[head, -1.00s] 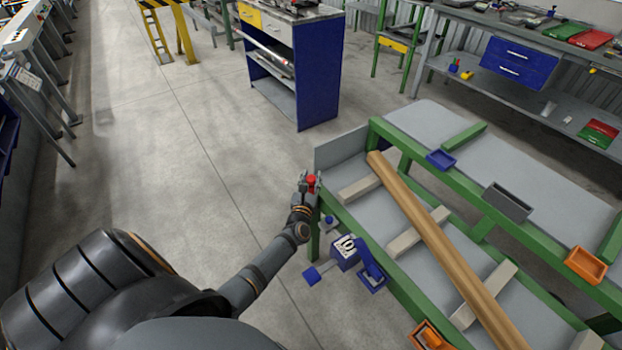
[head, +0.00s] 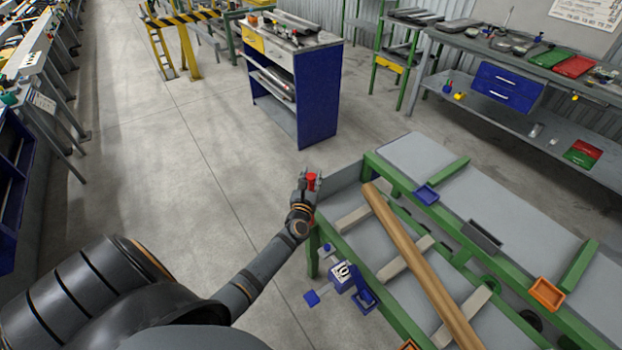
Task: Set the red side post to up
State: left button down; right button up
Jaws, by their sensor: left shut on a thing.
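The red side post (head: 311,179) shows as a small red piece at the near left corner of the green-framed runout table (head: 352,257). My left gripper (head: 311,182) is at the post, its fingers on either side of the red part, and is shut on it. The gripper and wrist hide the lower part of the post, so I cannot tell how far it is raised. My right gripper is not in view.
A long wooden bar (head: 425,270) lies across pale crosspieces on the table. A blue device with a dial (head: 343,275) sits on the table's near side. A blue cabinet (head: 318,105) stands behind. The floor to the left is clear.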

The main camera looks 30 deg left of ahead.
pick_arm(q)
jog(key=shift+w+r+p, duration=0.1)
jog(key=shift+r+p, duration=0.2)
jog(key=shift+r, duration=0.6)
jog(key=c, duration=0.9)
grip_release()
jog(key=shift+r, duration=0.1)
jog(key=shift+s+f, duration=0.2)
jog(key=shift+s, duration=0.05)
jog(key=v, duration=1.1)
jog(key=shift+s+d, duration=0.2)
jog(key=shift+s, duration=0.1)
